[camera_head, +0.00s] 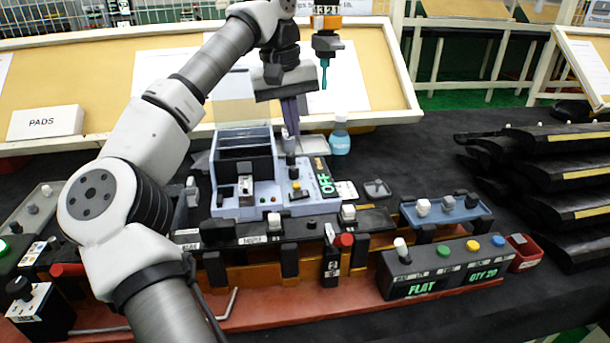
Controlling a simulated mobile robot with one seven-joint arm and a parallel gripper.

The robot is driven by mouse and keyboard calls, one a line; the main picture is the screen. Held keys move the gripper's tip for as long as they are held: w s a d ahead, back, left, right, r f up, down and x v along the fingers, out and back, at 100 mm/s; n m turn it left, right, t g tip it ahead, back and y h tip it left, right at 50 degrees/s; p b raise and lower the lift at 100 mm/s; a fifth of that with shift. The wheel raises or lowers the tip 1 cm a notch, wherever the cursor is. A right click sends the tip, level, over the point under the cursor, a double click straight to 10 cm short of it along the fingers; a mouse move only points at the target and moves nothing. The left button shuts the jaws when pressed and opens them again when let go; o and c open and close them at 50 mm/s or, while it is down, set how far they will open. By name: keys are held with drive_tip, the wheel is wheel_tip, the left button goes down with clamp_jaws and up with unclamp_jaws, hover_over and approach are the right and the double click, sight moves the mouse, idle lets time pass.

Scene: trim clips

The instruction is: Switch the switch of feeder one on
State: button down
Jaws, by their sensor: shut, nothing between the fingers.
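A grey-blue feeder box (263,196) with dark open bins stands at the middle of the bench. Its front panel carries a dark-topped lever (292,167), a yellow button (296,185) and small red and green spots. A green display beside the panel reads OFF (325,183). I cannot read which unit is labelled feeder one. My gripper (291,134) points down over the back right of this box, its fingers shut and empty, close above the lever in the picture. Whether the fingertips touch anything is unclear.
A control box (436,268) at the right front reads FLAT and QTY 20. White-knobbed levers stand along the front rail. A blue bottle (340,137) stands right of my gripper, below a hanging teal-tipped tool (324,72). Black stacked trays (560,175) fill the right.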

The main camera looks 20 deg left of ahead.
sight(305, 193)
drive_tip(key=shift+s, duration=0.1)
drive_tip(key=f, duration=0.4)
drive_tip(key=d+f+p, duration=0.1)
drive_tip(key=f, duration=0.4)
drive_tip(key=w+f+p, duration=0.1)
drive_tip(key=f, duration=0.3)
drive_tip(key=shift+d+f, duration=0.15)
drive_tip(key=shift+d, duration=0.15)
drive_tip(key=shift+f, duration=0.3)
drive_tip(key=shift+w+d+f+b, duration=0.1)
drive_tip(key=shift+d+f+b, duration=0.05)
drive_tip(key=shift+f+b, duration=0.25)
drive_tip(key=shift+r, duration=0.15)
